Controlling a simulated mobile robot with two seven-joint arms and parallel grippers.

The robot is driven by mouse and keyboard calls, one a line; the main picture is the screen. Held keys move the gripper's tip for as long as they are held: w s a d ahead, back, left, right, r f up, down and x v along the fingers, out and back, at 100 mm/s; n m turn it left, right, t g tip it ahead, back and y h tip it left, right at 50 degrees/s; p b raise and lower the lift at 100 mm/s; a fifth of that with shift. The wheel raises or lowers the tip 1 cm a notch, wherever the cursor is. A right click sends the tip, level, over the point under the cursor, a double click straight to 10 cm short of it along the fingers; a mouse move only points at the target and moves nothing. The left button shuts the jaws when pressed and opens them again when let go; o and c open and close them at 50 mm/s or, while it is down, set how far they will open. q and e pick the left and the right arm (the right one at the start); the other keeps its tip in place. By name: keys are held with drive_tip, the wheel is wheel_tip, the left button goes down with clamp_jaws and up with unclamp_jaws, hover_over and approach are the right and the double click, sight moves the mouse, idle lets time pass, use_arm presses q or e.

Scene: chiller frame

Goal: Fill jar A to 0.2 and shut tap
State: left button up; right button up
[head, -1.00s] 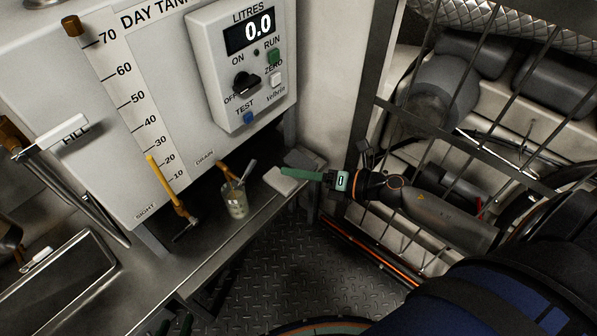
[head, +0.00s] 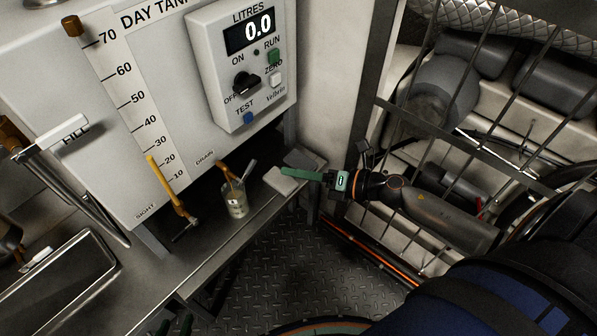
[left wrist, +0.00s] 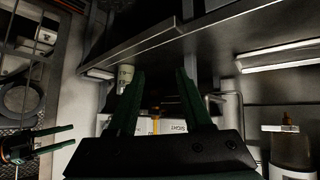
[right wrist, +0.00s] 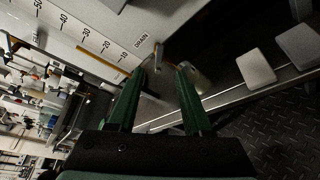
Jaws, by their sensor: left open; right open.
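A small clear jar (head: 235,202) with a white label stands on the steel bench, under the brass drain tap (head: 228,172). Its letter is too small to read. The tap's grey lever (head: 250,168) slants up to the right. The litres display (head: 258,27) reads 0.0. My right gripper (head: 284,173) is open and empty, to the right of the jar and apart from it. In the right wrist view, the blurred jar (right wrist: 186,74) shows beyond its fingers. My left gripper (head: 172,326) is open at the bottom edge; its wrist view shows empty fingers (left wrist: 160,80).
Two pale blocks (head: 281,181) lie on the bench right of the jar, close to my right fingers. A yellow sight tube (head: 166,182) with a brass fitting is left of the jar. A steel tray (head: 62,268) is at left. A barred frame (head: 455,140) stands at right.

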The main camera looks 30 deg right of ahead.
sight(253, 166)
idle(0.4)
